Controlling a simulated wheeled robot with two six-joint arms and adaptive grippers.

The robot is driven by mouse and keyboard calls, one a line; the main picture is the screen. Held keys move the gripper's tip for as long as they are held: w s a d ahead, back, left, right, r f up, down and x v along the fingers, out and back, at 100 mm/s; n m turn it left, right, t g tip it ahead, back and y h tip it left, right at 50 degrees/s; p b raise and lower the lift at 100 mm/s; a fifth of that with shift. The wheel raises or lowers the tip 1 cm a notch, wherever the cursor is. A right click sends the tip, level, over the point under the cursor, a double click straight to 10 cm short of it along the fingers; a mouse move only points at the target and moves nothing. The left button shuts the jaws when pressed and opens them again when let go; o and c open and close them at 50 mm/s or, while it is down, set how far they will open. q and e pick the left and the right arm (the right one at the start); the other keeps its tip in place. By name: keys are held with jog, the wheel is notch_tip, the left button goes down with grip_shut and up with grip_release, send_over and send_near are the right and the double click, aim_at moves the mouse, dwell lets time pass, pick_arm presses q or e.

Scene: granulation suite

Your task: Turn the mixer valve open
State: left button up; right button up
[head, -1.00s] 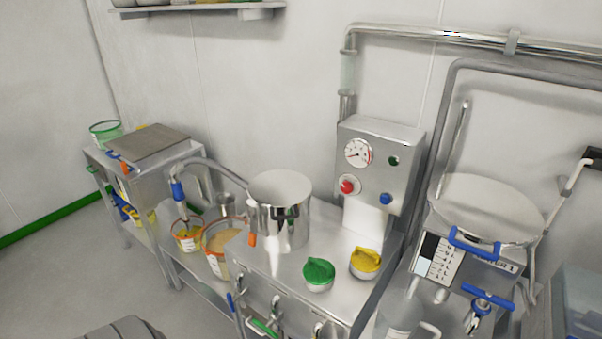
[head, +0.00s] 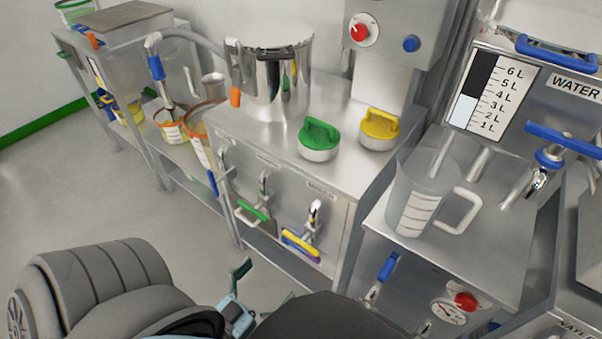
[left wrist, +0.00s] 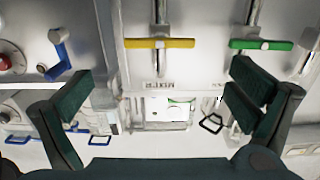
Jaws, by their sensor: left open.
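The mixer valve, with a yellow bar handle (head: 301,246), is the rightmost of the valves on the front panel of the steel bench. In the left wrist view its yellow handle (left wrist: 160,43) lies crosswise to its pipe, above an inverted label that seems to read MIXER. My left gripper (head: 246,292) is low in front of the panel, partly hidden by my own arm in the head view. In the left wrist view my left gripper (left wrist: 163,82) is wide open and empty, its fingers well apart and the yellow handle beyond the gap. My right gripper is out of view.
A valve with a green handle (head: 252,212) sits left of the yellow one. A steel pot (head: 275,75), a green knob (head: 318,138) and a yellow knob (head: 380,128) stand on the bench top. A clear measuring jug (head: 422,195) stands on the right shelf.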

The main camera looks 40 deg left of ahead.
aim_at(299, 245)
pick_arm(q)
jog(key=w+b, duration=0.1)
jog(key=w, duration=1.1)
jog(key=shift+w+a+b, duration=0.1)
jog(key=shift+w+b, duration=0.05)
jog(key=shift+b, duration=0.2)
jog(key=c, duration=0.9)
